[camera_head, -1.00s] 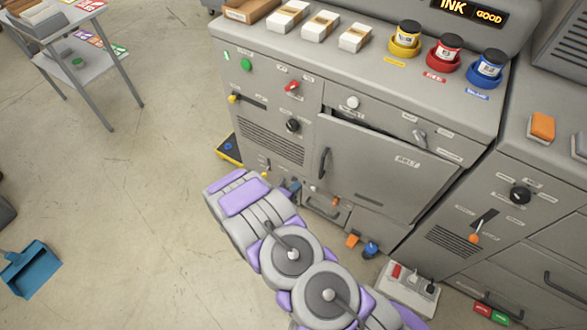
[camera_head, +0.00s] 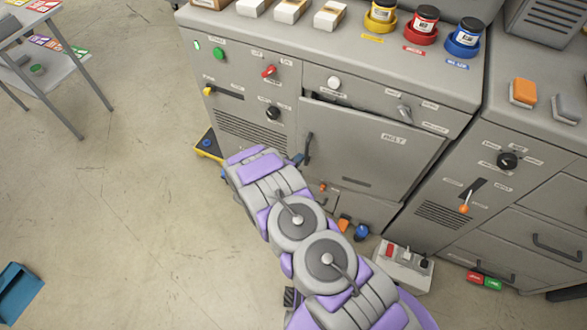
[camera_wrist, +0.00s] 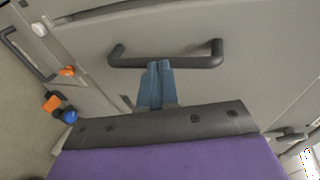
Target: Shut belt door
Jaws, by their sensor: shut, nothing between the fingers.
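The belt door (camera_head: 365,150) is a grey panel labelled "BELT" on the front of the grey machine. Its top edge stands out from the frame, with a dark gap above it, so it is partly open. Its dark bar handle (camera_head: 308,149) is on the left side. In the wrist view the handle (camera_wrist: 165,60) crosses the grey door (camera_wrist: 250,35). My gripper (camera_wrist: 160,66) has its blue fingers together at the middle of the handle, empty; whether they touch it I cannot tell. In the head view my arm mostly hides the gripper.
Ink pots in yellow (camera_head: 381,15), red (camera_head: 421,24) and blue (camera_head: 466,37) stand on the machine top. A white switch box (camera_head: 403,268) sits on the floor beside the machine. A blue bin (camera_head: 18,290) lies at lower left.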

